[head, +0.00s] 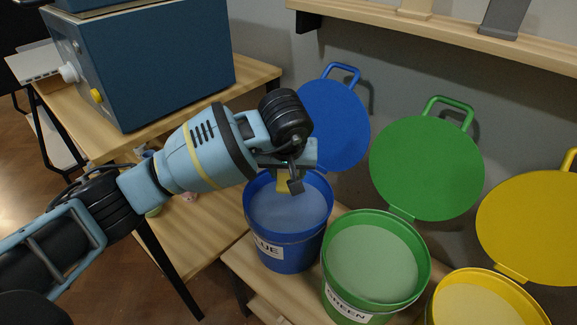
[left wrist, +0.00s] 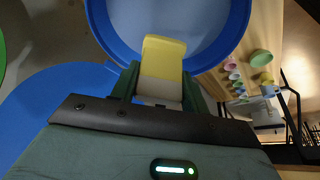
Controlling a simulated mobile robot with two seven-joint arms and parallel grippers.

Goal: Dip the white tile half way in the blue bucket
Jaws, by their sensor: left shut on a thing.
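My left gripper (head: 292,180) is over the open blue bucket (head: 285,248), which carries a label reading "BLUE". It is shut on a tile (left wrist: 161,66), which is white near the jaws and yellow on its outer half. The tile's yellow end also shows in the head view (head: 283,187), pointing down inside the bucket's rim outline. The blue bucket fills the top of the left wrist view (left wrist: 98,22), with grey-blue glaze (head: 282,210) in it. I cannot tell whether the tile touches the glaze. My right gripper is not in view.
A green bucket (head: 337,277) and a yellow bucket (head: 524,297) stand to the right, open, their lids tilted up behind. The blue lid (head: 336,125) stands behind the blue bucket. A blue box-like machine (head: 150,65) sits on a wooden table at left. A shelf (head: 440,35) runs above.

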